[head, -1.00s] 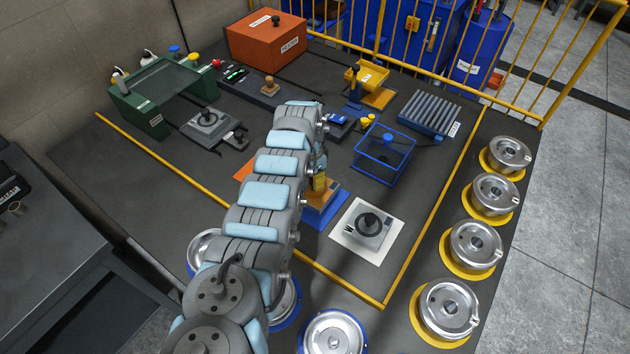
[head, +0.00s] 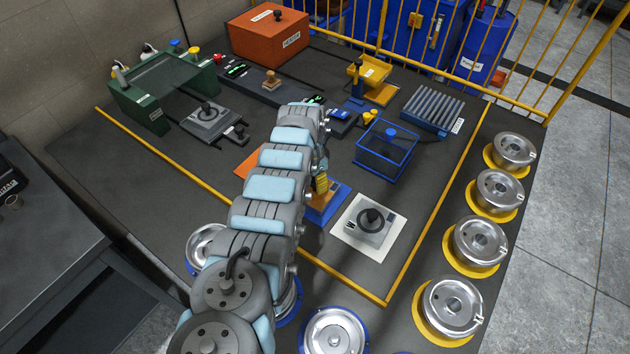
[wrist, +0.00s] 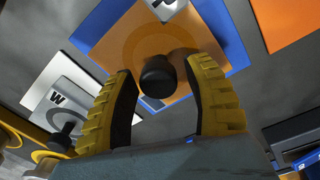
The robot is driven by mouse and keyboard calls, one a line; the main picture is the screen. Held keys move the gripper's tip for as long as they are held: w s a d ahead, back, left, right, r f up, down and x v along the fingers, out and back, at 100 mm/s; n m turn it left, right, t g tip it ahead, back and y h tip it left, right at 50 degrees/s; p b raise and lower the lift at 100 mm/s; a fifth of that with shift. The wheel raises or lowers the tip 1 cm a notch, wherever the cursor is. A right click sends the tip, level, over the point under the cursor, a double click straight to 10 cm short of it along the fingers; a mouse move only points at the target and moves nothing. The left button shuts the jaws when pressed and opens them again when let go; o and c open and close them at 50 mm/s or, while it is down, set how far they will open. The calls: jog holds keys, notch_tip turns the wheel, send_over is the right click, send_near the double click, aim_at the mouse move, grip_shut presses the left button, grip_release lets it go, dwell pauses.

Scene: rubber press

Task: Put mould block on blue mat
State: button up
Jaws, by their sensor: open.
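A tan mould block with a black knob (wrist: 157,76) sits on the blue mat (wrist: 92,32) in the wrist view. The block's flat top (wrist: 135,38) carries a ring mark, and a silver tab shows at the frame's top edge. In the head view the tan block (head: 320,208) and blue mat (head: 336,200) are partly hidden by my arm. My gripper (wrist: 158,68) is open, its yellow fingers on either side of the knob with gaps showing. A grey mould block (head: 368,228), its tab marked W, sits on a white mat (head: 342,238) to the right.
An orange mat (head: 250,163) lies left of my arm. A blue open-frame box (head: 385,160) and a roller rack (head: 432,110) stand behind. Another grey block (head: 208,116) sits near the green frame (head: 140,110). Silver round pots (head: 480,243) line the right edge.

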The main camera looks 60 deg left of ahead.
aim_at(314, 180)
notch_tip(314, 180, up, 4)
jog(key=shift+a+f+p, duration=0.1)
jog(key=shift+a+p, duration=0.05)
jog(key=shift+p, duration=1)
notch_tip(314, 180, up, 8)
jog(key=shift+s+a+p, duration=0.15)
jog(key=shift+s+p, duration=0.1)
jog(key=shift+p, duration=0.15)
